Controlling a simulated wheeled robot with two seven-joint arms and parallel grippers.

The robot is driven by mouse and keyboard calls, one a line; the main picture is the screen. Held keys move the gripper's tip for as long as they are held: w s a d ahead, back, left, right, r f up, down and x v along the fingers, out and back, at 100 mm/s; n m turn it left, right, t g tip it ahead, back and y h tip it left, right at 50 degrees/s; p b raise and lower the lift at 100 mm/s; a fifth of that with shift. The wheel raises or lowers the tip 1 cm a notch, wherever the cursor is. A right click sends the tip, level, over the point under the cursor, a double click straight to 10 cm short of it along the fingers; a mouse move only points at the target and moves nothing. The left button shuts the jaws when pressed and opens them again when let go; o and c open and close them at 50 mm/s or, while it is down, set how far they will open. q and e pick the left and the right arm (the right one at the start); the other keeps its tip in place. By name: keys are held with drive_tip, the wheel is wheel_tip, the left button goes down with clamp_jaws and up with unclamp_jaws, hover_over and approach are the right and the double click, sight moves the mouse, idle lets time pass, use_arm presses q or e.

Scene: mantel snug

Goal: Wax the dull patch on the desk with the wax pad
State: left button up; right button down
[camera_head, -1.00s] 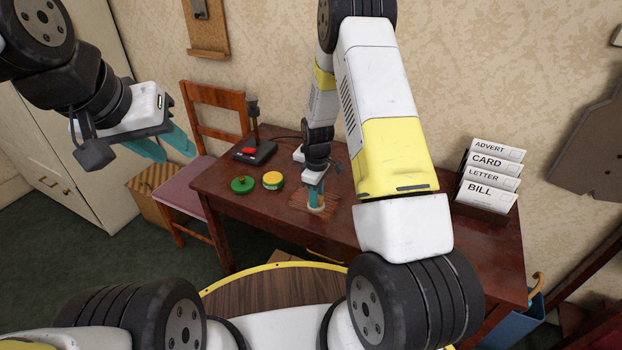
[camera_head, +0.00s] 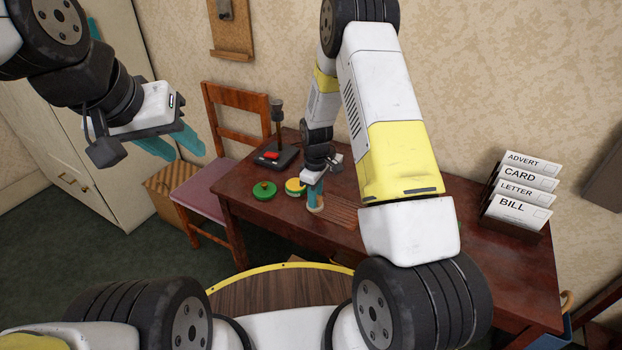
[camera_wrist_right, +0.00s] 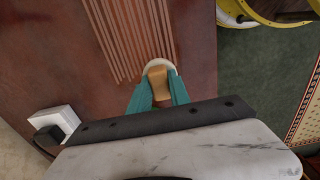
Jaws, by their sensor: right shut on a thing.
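My right gripper (camera_head: 314,190) is shut on the wax pad (camera_wrist_right: 158,72), which has a tan grip and a pale rounded base. The pad is low at the desk top; I cannot tell if it presses on the wood. The dull patch (camera_wrist_right: 128,35) is a set of lighter brown stripes on the dark red-brown desk (camera_head: 235,187). It also shows in the head view (camera_head: 342,212), right of the pad, partly hidden by my arm. The pad is at the patch's end in the wrist view. My left gripper (camera_head: 175,146) is open and empty, in the air left of the desk.
A green lid (camera_head: 264,190) and a yellow-and-green tin (camera_head: 295,187) lie left of the pad. A black stand with a red part (camera_head: 274,156) is behind them. A letter rack (camera_head: 516,208) stands at the desk's right end. A chair (camera_head: 237,137) is at the left.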

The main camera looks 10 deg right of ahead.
drive_tip(key=shift+w+a, duration=0.2)
drive_tip(key=shift+a, duration=0.15)
drive_tip(key=shift+w+a+r, duration=0.15)
drive_tip(key=shift+r, duration=0.4)
drive_tip(key=shift+w+a+r, duration=0.1)
drive_tip(key=shift+w+r, duration=0.05)
drive_tip(key=shift+r, duration=0.35)
drive_tip(key=shift+s+d+r, duration=0.1)
drive_tip(key=shift+s+r, duration=0.1)
drive_tip(key=shift+r, duration=2.8)
